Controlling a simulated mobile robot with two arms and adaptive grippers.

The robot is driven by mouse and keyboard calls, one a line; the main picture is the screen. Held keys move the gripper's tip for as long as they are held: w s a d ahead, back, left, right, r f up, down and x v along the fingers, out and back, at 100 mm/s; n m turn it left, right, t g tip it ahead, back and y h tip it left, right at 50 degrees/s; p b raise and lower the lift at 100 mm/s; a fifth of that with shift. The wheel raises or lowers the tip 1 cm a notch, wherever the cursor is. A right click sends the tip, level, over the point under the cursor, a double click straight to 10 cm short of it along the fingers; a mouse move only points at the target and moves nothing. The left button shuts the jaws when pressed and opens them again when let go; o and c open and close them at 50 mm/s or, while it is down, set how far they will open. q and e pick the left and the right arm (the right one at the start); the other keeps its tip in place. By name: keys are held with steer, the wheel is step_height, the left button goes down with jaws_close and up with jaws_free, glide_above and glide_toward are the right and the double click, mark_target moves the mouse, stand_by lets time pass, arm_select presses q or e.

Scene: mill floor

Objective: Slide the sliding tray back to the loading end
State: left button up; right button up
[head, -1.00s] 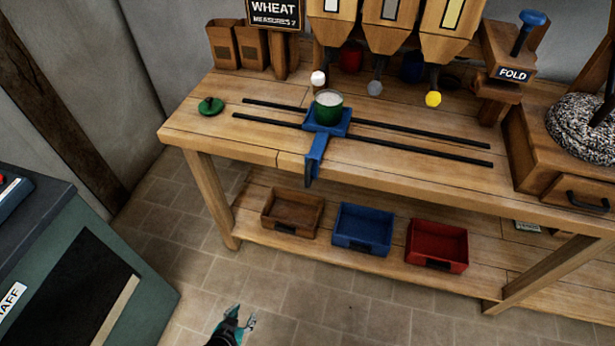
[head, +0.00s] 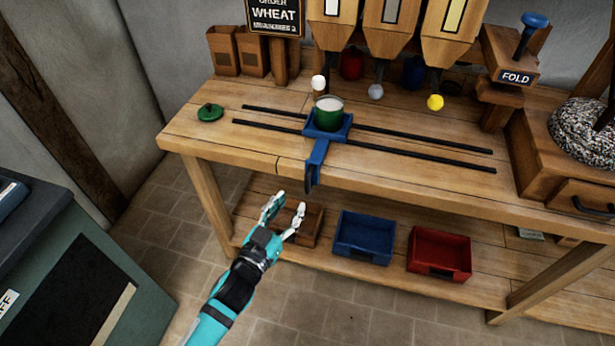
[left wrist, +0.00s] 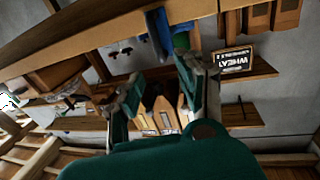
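The blue sliding tray (head: 341,122) sits on two dark rails on the bench, left of their middle. A green cup (head: 328,115) with pale contents stands on it. The tray's blue handle (head: 317,163) reaches forward and hangs down over the bench's front edge. My left gripper (head: 283,217) is open and empty, below and left of the handle, in front of the lower shelf. In the left wrist view its open fingers (left wrist: 160,95) show with the blue handle (left wrist: 181,40) beyond them. My right gripper is not in view.
The rails (head: 430,146) run clear to the right under hoppers with white, grey and yellow knobs. A green lid (head: 210,112) lies left of the rails. Blue (head: 363,236) and red (head: 440,252) bins stand below; my gripper partly hides a brown bin (head: 309,225).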

mark_target(306, 182)
arm_select(q)
steer(key=x, duration=0.9)
steer(key=shift+w+d, duration=0.2)
steer(key=shift+w, duration=0.05)
steer(key=shift+c, duration=0.2)
jaws_close()
